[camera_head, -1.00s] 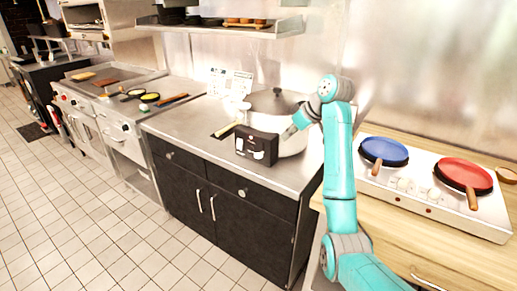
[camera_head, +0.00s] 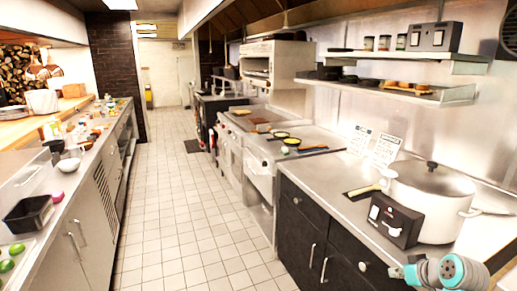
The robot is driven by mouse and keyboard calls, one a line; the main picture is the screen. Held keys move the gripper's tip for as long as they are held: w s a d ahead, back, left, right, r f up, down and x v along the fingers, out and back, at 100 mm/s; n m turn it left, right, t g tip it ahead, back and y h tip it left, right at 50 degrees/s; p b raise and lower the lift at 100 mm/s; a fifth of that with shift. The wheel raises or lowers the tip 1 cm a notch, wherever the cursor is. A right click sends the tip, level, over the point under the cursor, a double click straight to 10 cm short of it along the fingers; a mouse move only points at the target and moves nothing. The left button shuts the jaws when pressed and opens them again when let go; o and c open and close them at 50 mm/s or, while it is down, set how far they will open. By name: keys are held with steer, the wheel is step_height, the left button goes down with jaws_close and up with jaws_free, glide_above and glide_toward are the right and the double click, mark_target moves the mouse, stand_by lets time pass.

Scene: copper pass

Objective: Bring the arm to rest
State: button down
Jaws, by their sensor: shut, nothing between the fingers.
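Part of my teal and grey arm (camera_head: 447,273) shows at the bottom right corner, in front of the counter with the pot. Its rounded joint cap faces me, and the rest of the arm is cut off by the frame edge. My gripper's fingers do not show. No held object is visible.
Shelves (camera_head: 390,90) hang above. A tiled aisle (camera_head: 185,220) runs clear between this counter and the left counter (camera_head: 85,225).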

steer(key=s+a+f+m+t, duration=0.1)
steer(key=s+a+f, duration=0.3)
steer(key=f, duration=0.2)
steer(key=s+a+f, duration=0.3)
steer(key=a+f, duration=0.2)
steer(key=f, duration=0.2)
steer(key=s+a+f+h, duration=0.1)
steer(key=s+a+f, duration=0.15)
steer(key=s, duration=0.25)
steer(key=s+a+f+m+t, duration=0.1)
steer(key=s+a+f, duration=0.15)
steer(key=s, duration=0.25)
steer(key=s+a+f+h, duration=0.1)
steer(key=s+a+f, duration=0.1)
steer(key=s+a, duration=0.15)
steer(key=s+a+r+t, duration=0.1)
steer(key=s+r, duration=0.4)
steer(key=s, duration=0.5)
steer(key=s+a+r+t, duration=0.1)
steer(key=s+a+r, duration=0.2)
steer(key=s, duration=0.7)
steer(key=s+a+r+n+t, duration=0.1)
steer(key=s+a+r+t, duration=0.1)
steer(key=s+r, duration=0.5)
steer(key=s+a, duration=0.1)
steer(key=s, duration=0.3)
steer(key=shift+r+y, duration=0.2)
steer(key=shift+y, duration=0.2)
